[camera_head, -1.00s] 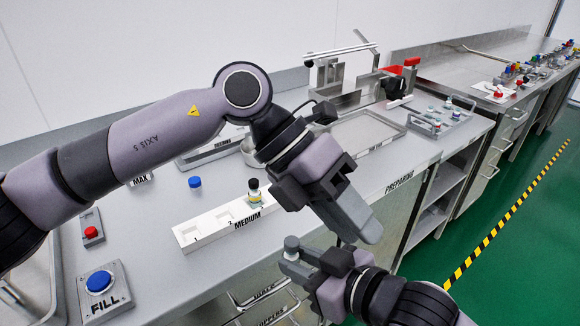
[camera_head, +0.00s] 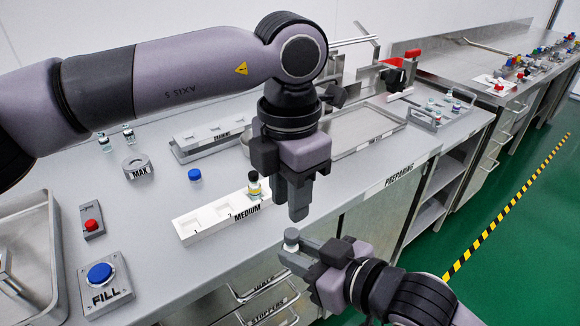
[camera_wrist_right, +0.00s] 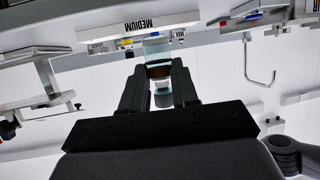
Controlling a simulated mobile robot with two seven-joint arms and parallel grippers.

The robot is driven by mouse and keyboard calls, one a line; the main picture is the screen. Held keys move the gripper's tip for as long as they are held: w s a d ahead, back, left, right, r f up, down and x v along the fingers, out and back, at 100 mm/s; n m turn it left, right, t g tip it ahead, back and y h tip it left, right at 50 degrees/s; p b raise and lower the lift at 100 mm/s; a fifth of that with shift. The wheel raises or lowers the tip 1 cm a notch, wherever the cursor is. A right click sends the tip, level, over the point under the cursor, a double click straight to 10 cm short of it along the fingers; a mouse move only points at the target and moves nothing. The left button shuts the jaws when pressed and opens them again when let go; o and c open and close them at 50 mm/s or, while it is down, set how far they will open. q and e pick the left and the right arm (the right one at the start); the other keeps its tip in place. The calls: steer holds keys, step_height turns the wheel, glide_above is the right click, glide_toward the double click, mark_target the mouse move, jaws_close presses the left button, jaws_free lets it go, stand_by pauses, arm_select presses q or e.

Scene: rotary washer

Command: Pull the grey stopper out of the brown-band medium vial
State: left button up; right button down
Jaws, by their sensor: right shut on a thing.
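The brown-band medium vial (camera_wrist_right: 158,70) is held between the two fingers of my right gripper (camera_head: 297,255). Its brown band shows between the fingers in the right wrist view. The grey stopper (camera_head: 291,234) sits on top of the vial, just above the right fingertips in the head view. The fingers hide most of the vial body there. My left gripper (camera_head: 298,210) points down, a little above the stopper and apart from it. Its fingers overlap from this side, so its opening is unclear.
A white MEDIUM rack (camera_head: 205,222) on the bench holds a yellow-banded vial (camera_head: 254,187) with a dark top. A blue cap (camera_head: 194,174), a FILL button (camera_head: 100,273) and a metal tray (camera_head: 362,132) are nearby. The held vial is in front of the bench edge.

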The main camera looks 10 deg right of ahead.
mark_target(291, 233)
arm_select(q)
step_height(291, 233, down, 7)
steer(key=shift+r, duration=0.2)
jaws_close()
steer(key=c, duration=0.5)
jaws_free()
steer(key=shift+r, duration=0.45)
jaws_close()
steer(key=shift+d+r, duration=0.1)
steer(key=shift+r, duration=2.25)
